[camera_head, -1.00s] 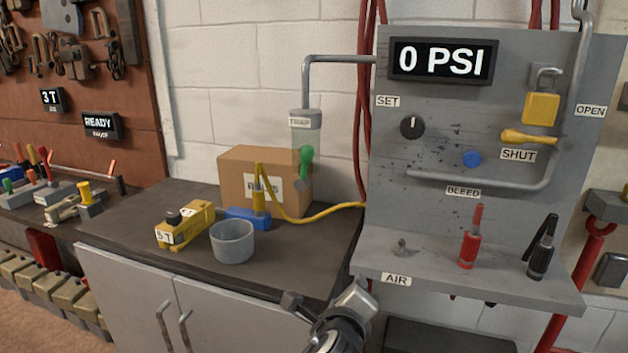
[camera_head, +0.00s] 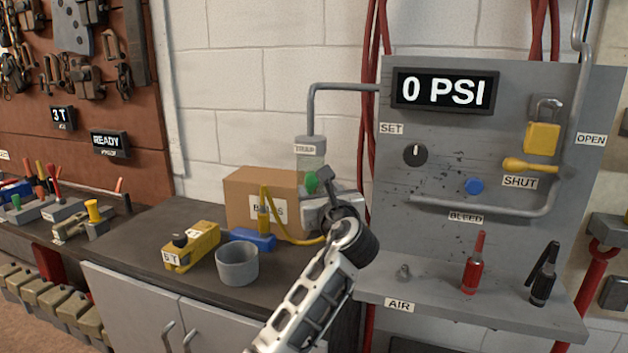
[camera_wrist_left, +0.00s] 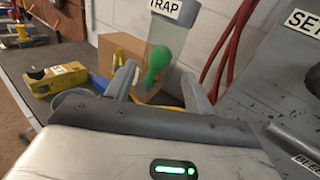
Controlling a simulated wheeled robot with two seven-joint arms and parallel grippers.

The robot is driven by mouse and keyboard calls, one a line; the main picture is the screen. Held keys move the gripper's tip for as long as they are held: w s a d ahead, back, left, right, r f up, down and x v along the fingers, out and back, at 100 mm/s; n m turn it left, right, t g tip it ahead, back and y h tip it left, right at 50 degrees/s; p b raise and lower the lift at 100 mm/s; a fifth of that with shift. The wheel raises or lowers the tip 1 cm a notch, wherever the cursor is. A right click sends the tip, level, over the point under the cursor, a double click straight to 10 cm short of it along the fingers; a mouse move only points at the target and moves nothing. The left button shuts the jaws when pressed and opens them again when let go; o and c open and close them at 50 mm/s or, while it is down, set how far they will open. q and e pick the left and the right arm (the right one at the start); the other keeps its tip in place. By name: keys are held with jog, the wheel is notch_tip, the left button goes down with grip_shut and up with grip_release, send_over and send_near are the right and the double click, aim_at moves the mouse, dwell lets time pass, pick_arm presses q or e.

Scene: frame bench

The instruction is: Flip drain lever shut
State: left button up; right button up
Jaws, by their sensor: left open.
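The drain lever has a green handle (camera_head: 311,182) under the clear bowl of the trap (camera_head: 309,158), left of the grey panel. In the head view my left gripper (camera_head: 322,190) is at the handle and partly covers it. In the left wrist view the green handle (camera_wrist_left: 158,64) shows its rounded end up, in the space between the open fingers of my left gripper (camera_wrist_left: 158,88). I cannot tell whether a finger touches it. The lever's pivot is hidden. My right gripper is not in view.
A cardboard box (camera_head: 240,205) stands close behind my left gripper. A yellow hose (camera_head: 290,236), a grey cup (camera_head: 237,264) and a yellow tool (camera_head: 192,246) are on the bench. The grey panel (camera_head: 440,235) with its shelf stands at right; red hoses (camera_head: 368,120) hang beside the trap.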

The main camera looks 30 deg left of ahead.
aim_at(313, 181)
pick_arm(q)
jog(key=x, duration=0.5)
jog(key=shift+w+a, duration=0.2)
jog(key=shift+w, duration=0.05)
grip_shut()
